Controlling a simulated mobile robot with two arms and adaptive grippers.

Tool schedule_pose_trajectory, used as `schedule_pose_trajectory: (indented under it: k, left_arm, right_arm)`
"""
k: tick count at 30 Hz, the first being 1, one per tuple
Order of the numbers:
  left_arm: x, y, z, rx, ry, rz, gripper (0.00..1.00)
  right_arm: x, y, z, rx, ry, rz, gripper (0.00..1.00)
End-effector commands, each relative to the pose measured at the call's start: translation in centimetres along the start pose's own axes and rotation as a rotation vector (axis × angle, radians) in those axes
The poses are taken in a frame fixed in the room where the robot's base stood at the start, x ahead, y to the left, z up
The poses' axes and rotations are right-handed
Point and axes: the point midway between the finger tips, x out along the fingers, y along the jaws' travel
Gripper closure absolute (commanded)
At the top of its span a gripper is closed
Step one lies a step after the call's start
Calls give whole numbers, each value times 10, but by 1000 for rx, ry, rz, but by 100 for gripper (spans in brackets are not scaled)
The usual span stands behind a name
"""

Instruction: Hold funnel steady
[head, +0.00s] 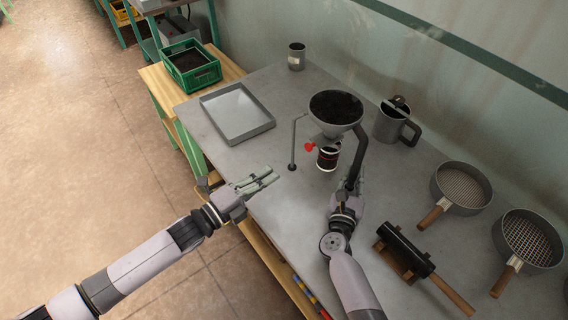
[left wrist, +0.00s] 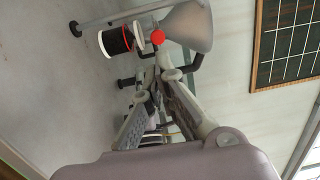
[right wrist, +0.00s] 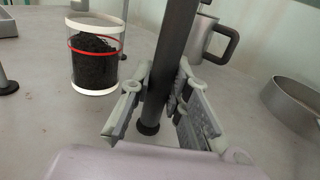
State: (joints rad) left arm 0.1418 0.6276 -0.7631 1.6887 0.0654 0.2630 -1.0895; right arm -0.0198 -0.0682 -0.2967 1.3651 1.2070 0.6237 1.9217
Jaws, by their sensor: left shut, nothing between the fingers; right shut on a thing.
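Below the spout stands a clear jar (head: 327,157) with a red band; in the right wrist view the jar (right wrist: 94,60) holds dark grains. My right gripper (right wrist: 160,92) is shut around a dark upright post (right wrist: 172,50) of the funnel stand. My left gripper (head: 272,178) is shut and empty, left of the stand and apart from it.
A grey tray (head: 268,126) and a tin (head: 297,57) are at the back left. A grey jug (head: 386,125) stands right of the funnel. Two sieves (head: 489,188) and a black roller (head: 404,246) lie at the right. A green crate (head: 218,75) sits on a side bench.

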Motion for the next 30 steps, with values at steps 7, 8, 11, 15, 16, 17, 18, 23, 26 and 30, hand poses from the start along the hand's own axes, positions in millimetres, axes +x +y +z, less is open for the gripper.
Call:
schedule_pose_trajectory:
  k: [7,8,11,15,16,17,18,23,26,30]
  left_arm:
    - [-24,0,-1,0,-3,-2,94]
    - [-23,0,-2,0,-5,-3,92]
    - [-16,-1,-9,-1,-25,-11,85]
    - [3,-3,-22,2,-89,-19,76]
    - [6,-3,-24,2,-108,-19,74]
    - [10,-3,-26,3,-126,-17,72]
    - [14,-3,-28,4,-151,-15,69]
    - [24,-2,-31,3,-238,5,59]
    - [27,-1,-31,3,-273,18,59]
    - [32,0,-29,4,-295,27,59]
  right_arm:
    - [0,-1,0,0,0,-2,100]
    - [0,-1,0,0,0,-2,100]
    - [0,-1,0,0,0,-2,100]
    - [0,-1,0,0,0,-2,100]
    - [0,-1,0,-1,0,-2,100]
    - [0,-1,0,-1,0,-2,100]
    - [0,-1,0,0,0,-2,100]
    - [0,-1,0,0,0,-2,100]
    - [0,-1,0,0,-1,-3,100]
    - [0,-1,0,0,-1,-3,100]
